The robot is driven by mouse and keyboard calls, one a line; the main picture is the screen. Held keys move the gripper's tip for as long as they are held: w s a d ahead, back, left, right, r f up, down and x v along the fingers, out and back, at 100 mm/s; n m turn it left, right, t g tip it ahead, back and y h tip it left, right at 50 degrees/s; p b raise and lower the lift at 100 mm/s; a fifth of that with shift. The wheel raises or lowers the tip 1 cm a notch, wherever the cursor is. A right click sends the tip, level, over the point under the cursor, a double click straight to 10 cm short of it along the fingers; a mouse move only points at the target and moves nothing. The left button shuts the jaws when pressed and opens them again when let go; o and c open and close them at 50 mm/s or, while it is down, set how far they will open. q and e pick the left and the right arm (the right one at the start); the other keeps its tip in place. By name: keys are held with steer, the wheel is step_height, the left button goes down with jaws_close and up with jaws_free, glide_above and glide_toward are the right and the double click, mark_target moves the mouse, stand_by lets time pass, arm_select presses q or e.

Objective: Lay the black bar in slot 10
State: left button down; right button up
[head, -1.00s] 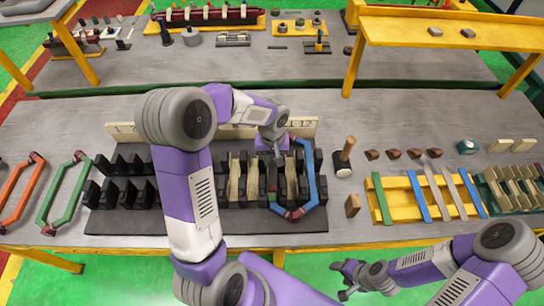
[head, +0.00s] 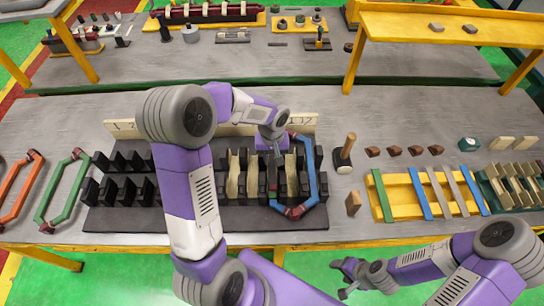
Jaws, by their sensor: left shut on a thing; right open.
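The black slotted stator block (head: 110,218) lies mid-table with a pale numbered strip (head: 305,123) behind it. Most numbers are hidden by my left arm. My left gripper (head: 275,148) is low over the right part of the block and shut on a thin dark piece, likely the black bar (head: 273,178); the bar is mostly hidden, and I cannot tell which slot it is over or whether it touches. A blue coil with red ends (head: 313,170) sits around teeth just right of the gripper. My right gripper (head: 344,278) is open and empty beyond the table's front edge.
Orange (head: 20,190) and green (head: 62,190) coils lie at left. A mallet (head: 345,155), brown blocks (head: 415,151) and a yellow rack with coloured strips (head: 400,195) are at right. A yellow shelf (head: 430,38) stands behind.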

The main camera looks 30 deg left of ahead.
mark_target(272, 161)
arm_select(q)
steer(key=shift+f, duration=0.3)
steer(key=shift+s+f+b, duration=0.1)
steer(key=shift+f+b, duration=1.7)
steer(key=shift+d+f+b, duration=0.1)
steer(key=shift+f+b, duration=0.4)
stand_by(0.4)
steer(key=c, duration=0.8)
jaws_free()
steer(key=shift+r, duration=0.2)
steer(key=shift+r+p, duration=0.55)
steer(key=shift+r, duration=0.05)
